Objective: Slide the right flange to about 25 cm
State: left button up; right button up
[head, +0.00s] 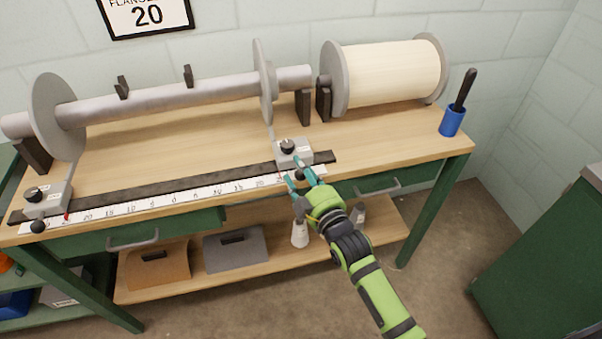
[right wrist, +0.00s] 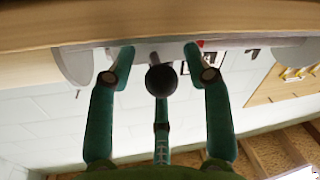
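The right flange (head: 265,82) is a grey upright disc on the horizontal metal beam. An arm joins it to a grey carriage block (head: 294,152) with a black top knob, on the dark rail near its right end. A black ball knob (head: 299,175) projects from the carriage's front; it also shows in the right wrist view (right wrist: 161,80). My right gripper (head: 297,170) is at this knob. In the right wrist view, its teal fingers (right wrist: 159,54) stand apart on either side of the knob, with visible gaps. My left gripper is not in view.
The white ruler (head: 150,201) runs along the bench front below the rail. The left flange (head: 57,115) and its carriage (head: 47,199) are at the left. A cream thread spool (head: 392,72), a blue cup (head: 452,121) and a wall sign reading 20 (head: 147,16) surround the workspace.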

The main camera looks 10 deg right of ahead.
jog(key=v, duration=1.2)
dwell(0.4)
